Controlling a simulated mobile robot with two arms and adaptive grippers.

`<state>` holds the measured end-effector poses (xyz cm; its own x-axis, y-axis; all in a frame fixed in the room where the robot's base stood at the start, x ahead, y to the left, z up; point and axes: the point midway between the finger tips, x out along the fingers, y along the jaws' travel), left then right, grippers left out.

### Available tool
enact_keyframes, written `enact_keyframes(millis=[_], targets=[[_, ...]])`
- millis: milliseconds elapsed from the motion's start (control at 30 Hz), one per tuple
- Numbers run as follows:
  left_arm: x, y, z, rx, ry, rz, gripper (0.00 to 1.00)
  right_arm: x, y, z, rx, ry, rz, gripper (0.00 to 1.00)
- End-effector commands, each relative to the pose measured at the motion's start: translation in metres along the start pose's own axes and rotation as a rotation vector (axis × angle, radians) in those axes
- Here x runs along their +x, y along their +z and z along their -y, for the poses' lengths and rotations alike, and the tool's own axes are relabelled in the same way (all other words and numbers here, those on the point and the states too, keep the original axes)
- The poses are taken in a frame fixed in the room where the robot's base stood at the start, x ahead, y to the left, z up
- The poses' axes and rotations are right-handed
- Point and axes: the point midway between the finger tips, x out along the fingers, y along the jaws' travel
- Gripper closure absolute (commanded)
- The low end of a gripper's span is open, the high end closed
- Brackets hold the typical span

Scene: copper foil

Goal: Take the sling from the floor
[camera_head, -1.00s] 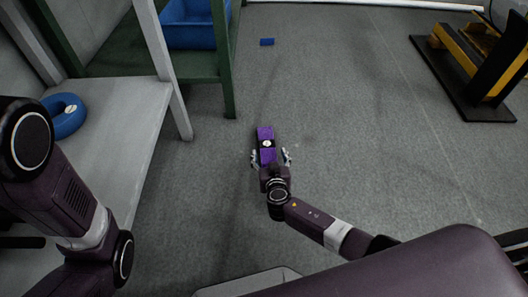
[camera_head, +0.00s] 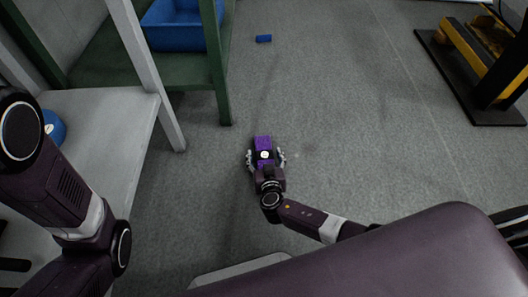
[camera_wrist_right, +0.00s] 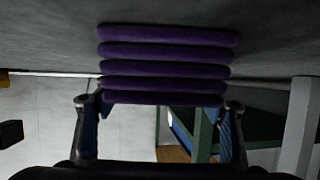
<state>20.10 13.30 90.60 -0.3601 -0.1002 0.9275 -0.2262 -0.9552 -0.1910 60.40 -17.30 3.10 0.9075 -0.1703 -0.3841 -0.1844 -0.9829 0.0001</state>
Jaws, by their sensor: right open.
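The sling (camera_head: 263,143) is a purple folded bundle with a round white spot, low at the floor in the middle of the head view. In the right wrist view, it shows as several stacked purple folds (camera_wrist_right: 165,51). My right gripper (camera_head: 266,159) is open, with one finger on each side of the near part of the sling. In the right wrist view, the fingers (camera_wrist_right: 160,108) stand apart, with the lowest folds between or just beyond their tips. I cannot tell whether they touch it. My left gripper is out of view; only my left arm shows.
A green rack (camera_head: 222,80) with a blue bin (camera_head: 182,36) and a grey shelf (camera_head: 100,110) stand left. Yellow-black equipment (camera_head: 480,45) stands far right. The floor right of the sling is clear.

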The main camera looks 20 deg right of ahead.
Motion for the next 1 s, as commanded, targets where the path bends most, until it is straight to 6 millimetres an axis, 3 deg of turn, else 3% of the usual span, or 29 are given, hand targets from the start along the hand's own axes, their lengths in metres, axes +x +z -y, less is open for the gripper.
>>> enact_keyframes(millis=[133,600,1000], targets=[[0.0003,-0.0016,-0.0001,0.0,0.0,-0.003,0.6,0.0,0.0002,0.0001,0.0,0.0,0.0,0.37],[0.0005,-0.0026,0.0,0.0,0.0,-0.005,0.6,0.0002,-0.0002,0.0002,0.0,0.0,0.0,0.89],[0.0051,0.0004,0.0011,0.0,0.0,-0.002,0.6,-0.0023,-0.0079,0.0004,0.0,-0.001,-0.002,0.9]])
